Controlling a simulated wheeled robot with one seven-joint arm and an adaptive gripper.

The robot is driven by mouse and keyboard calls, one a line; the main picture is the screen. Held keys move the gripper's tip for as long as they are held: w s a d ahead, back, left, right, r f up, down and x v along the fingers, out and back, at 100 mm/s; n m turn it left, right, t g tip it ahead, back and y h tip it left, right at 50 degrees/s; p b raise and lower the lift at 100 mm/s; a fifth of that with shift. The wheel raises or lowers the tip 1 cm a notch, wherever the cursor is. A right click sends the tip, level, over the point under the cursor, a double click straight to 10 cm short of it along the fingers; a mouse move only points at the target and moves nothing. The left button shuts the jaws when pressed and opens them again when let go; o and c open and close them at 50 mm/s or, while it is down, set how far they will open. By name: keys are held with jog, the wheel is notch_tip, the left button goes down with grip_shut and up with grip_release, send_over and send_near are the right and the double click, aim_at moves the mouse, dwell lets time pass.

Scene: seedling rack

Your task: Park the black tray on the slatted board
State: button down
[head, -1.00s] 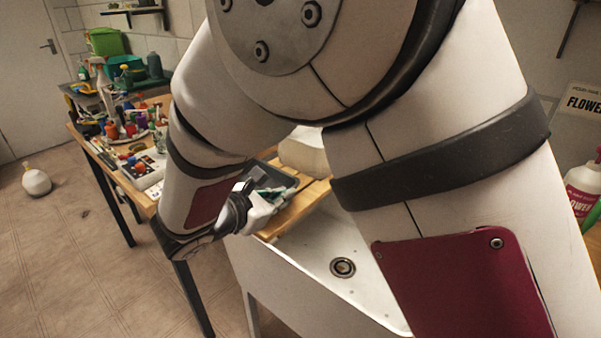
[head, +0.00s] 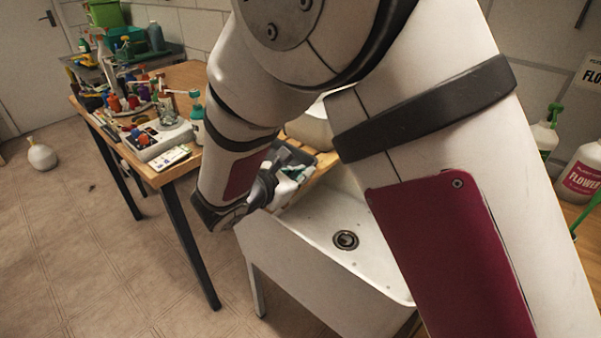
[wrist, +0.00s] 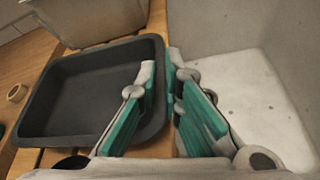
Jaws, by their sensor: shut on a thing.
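The black tray (wrist: 90,85) fills the left of the wrist view, empty inside. My gripper (wrist: 160,72) is shut on its right-hand wall, one teal-padded finger inside the tray and the other outside. The slatted board (wrist: 158,146) shows as wooden slats under and beside the tray. I cannot tell whether the tray rests on it or hangs just above. In the head view the tray (head: 296,153) is partly hidden by my arm, with part of the board (head: 325,165) to its right, across the sink.
The white sink (head: 310,228) with its drain lies in front of the board. A pale bin (wrist: 90,22) stands behind the tray. A cluttered wooden table (head: 190,80) is on the left. Flower bottles (head: 583,172) stand at the right.

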jog(key=c, duration=1.8)
grip_release()
jog(key=shift+f, duration=0.1)
jog(key=shift+o, duration=0.2)
jog(key=shift+s+a+r, duration=0.15)
jog(key=shift+r, duration=0.1)
jog(key=p+v, duration=0.1)
jog(key=v, duration=1.1)
jog(key=s+d+r+m+g, duration=0.3)
jog(key=d+m, duration=0.1)
jog(key=d, duration=0.4)
jog(key=s+d+r+m+g+h, duration=0.1)
jog(key=s+d+r+m+g, duration=0.15)
jog(key=d+m, duration=0.45)
jog(key=s+d+r+m+g, duration=0.2)
jog(key=s+d+g, duration=0.1)
jog(key=d, duration=0.7)
jog(key=s+d+m+y, duration=0.3)
jog(key=s+m+y, duration=0.5)
jog(key=s+m, duration=0.5)
jog(key=s+g, duration=0.1)
jog(key=s, duration=0.3)
